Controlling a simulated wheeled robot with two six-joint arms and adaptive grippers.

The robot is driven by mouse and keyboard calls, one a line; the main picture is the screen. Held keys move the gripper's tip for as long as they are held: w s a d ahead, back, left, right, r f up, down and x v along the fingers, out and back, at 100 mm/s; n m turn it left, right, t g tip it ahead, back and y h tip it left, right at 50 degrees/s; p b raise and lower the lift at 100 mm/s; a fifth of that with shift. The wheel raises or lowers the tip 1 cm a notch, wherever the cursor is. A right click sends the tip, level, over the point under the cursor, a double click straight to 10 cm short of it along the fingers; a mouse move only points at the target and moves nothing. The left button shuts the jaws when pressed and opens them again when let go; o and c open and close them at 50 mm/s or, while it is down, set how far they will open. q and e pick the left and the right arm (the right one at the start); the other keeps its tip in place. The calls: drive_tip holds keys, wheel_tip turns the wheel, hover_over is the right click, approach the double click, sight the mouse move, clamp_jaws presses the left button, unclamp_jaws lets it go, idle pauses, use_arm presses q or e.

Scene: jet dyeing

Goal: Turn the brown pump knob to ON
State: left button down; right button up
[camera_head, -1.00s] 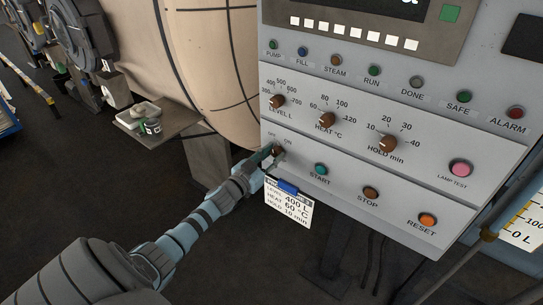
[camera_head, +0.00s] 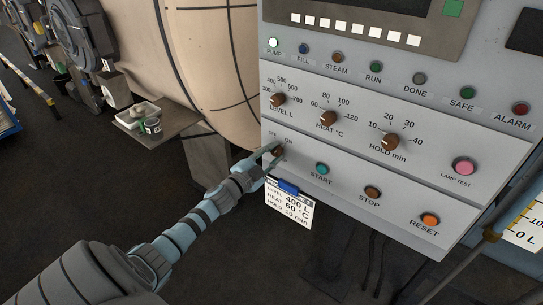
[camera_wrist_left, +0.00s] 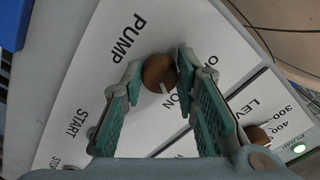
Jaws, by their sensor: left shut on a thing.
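The brown pump knob (camera_wrist_left: 158,72) sits between the green-padded fingers of my left gripper (camera_wrist_left: 156,80) in the left wrist view. The gripper is shut on it. The knob's white mark points toward the ON label (camera_wrist_left: 183,104). The other label is partly hidden by a finger. In the head view my left gripper (camera_head: 272,158) reaches the knob (camera_head: 278,151) at the panel's lower left, with the knob partly covered. The PUMP lamp (camera_head: 273,43) is lit bright. My right gripper is not in view.
The grey control panel (camera_head: 350,185) carries the level knob (camera_head: 278,100), the START button (camera_head: 322,168) and several other controls. A tag with a blue clip (camera_head: 288,187) hangs just below the gripper. A small shelf (camera_head: 178,125) stands at the left.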

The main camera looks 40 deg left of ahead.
use_arm(q)
drive_tip(key=shift+m, duration=0.3)
drive_tip(key=c, duration=1.2)
unclamp_jaws()
drive_tip(key=shift+c, duration=0.2)
